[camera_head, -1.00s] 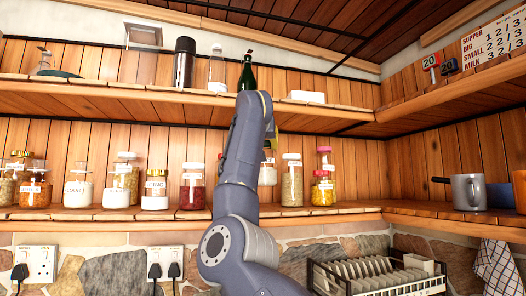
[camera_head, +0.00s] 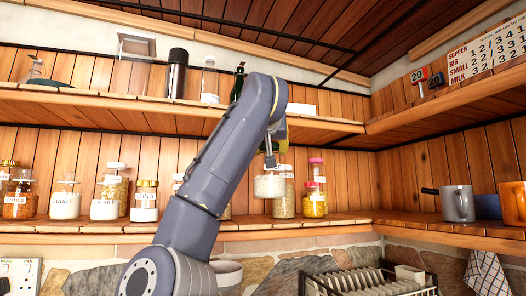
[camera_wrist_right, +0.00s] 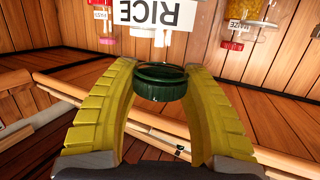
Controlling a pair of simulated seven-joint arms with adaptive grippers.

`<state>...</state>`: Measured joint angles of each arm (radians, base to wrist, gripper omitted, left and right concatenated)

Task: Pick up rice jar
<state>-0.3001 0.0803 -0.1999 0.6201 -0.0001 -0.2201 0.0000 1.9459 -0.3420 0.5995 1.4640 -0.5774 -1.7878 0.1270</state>
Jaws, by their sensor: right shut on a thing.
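The rice jar (camera_head: 270,186) is a clear jar with white contents, held in front of the other jars at the shelf's middle. In the right wrist view its label (camera_wrist_right: 152,13) reads RICE upside down, and its dark green lid (camera_wrist_right: 161,83) sits between the yellow fingers. My right gripper (camera_head: 272,150) is shut on the jar from above, at the lid. My arm hides part of the gripper in the head view. The jar's base appears slightly above the front of the shelf. My left gripper is not in view.
A grain jar (camera_head: 284,200) stands just behind the rice jar, and a yellow maize jar (camera_head: 314,204) stands to its right. Several jars line the shelf (camera_head: 345,216) at the left. The upper shelf (camera_head: 335,124) is close above. A grey mug (camera_head: 457,204) stands at the right.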

